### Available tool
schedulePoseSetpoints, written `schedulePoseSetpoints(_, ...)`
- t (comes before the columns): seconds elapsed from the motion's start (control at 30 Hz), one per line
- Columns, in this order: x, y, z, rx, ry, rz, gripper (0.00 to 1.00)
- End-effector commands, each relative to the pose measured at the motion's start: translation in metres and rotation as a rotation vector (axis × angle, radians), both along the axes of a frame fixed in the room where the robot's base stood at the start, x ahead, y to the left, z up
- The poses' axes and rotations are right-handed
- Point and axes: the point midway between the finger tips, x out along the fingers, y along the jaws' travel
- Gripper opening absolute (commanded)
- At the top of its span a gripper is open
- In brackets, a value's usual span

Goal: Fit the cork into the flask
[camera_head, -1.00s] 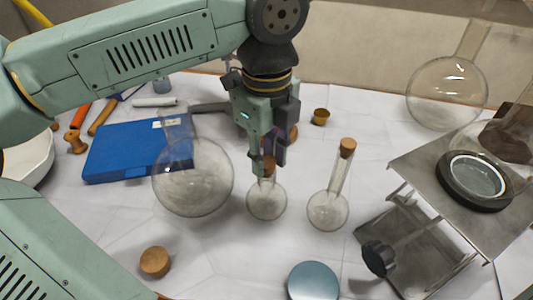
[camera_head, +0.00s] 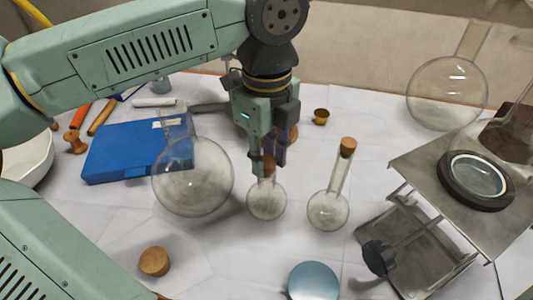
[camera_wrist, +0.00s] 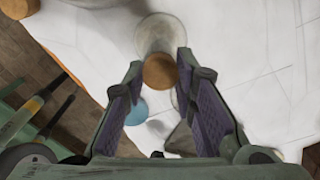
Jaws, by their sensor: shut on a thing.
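A small round flask (camera_head: 267,203) stands upright on the white-covered table, and in the wrist view its glass (camera_wrist: 160,30) shows beyond the cork. My gripper (camera_head: 268,164) points down over this flask. Its fingers are shut on a brown cork (camera_head: 269,168), at the top of the flask's neck. In the wrist view the cork (camera_wrist: 160,71) sits between my fingertips (camera_wrist: 160,66), in line with the flask. The fingers partly hide the mouth, so I cannot tell how deep the cork sits in it.
A similar flask (camera_head: 328,212) with a cork (camera_head: 348,147) stands to the right. A large round flask (camera_head: 193,182) stands close on the left. A metal stand (camera_head: 425,160) is at right, a blue case (camera_head: 118,152) at left. A loose cork (camera_head: 154,262) and blue disc (camera_head: 314,281) lie in front.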

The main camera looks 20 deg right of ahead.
Motion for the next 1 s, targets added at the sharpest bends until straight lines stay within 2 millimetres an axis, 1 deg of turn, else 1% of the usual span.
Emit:
schedulePoseSetpoints(0.07, -0.0002, 0.0001, -0.0009, 0.0, 0.001, 0.0, 0.03)
schedulePoseSetpoints(0.1, -0.0002, 0.0001, -0.001, 0.0, 0.001, 0.0, 0.27)
schedulePoseSetpoints(0.4, -0.0001, 0.0, -0.0007, 0.001, 0.0, 0.0, 0.47)
schedulePoseSetpoints(0.43, -0.0001, 0.0, -0.0007, 0.001, 0.0, 0.0, 0.49)
schedulePoseSetpoints(0.63, -0.0001, 0.0, -0.0005, 0.001, 0.0, 0.0, 0.49)
schedulePoseSetpoints(0.9, -0.0001, 0.0, -0.0005, 0.001, 0.0, 0.0, 0.65)
schedulePoseSetpoints(1.0, -0.0001, 0.0, -0.0005, 0.001, 0.0, 0.0, 0.65)
